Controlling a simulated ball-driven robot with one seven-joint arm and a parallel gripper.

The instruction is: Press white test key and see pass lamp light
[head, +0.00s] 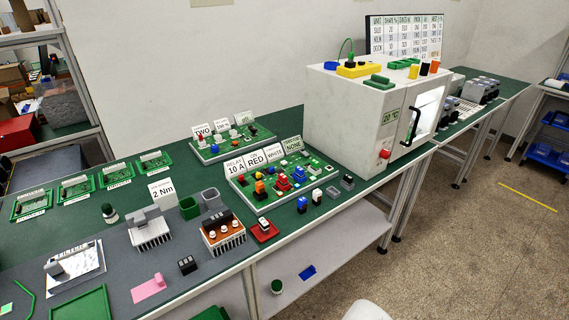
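A white test cabinet (345,112) stands on the green bench top, with a small display reading about 20 °C, a black handle by a lit window and a red round button (385,154) low on its front. A green board (275,195) in front of it carries small coloured parts and cards that read RELAY 10 A, RED, WHITE and NONE. A smaller board (228,151) behind it has white knobs and cards. I cannot tell which part is the white test key or the pass lamp, nor see a lit lamp for certain. My gripper is not in view.
Several green circuit boards (75,188) lie at the back left. Heat-sink parts (150,230), a pink piece (148,287) and a green tray (78,305) lie on the grey mat. Loose coloured parts line the front edge. Open floor (470,235) is at right.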

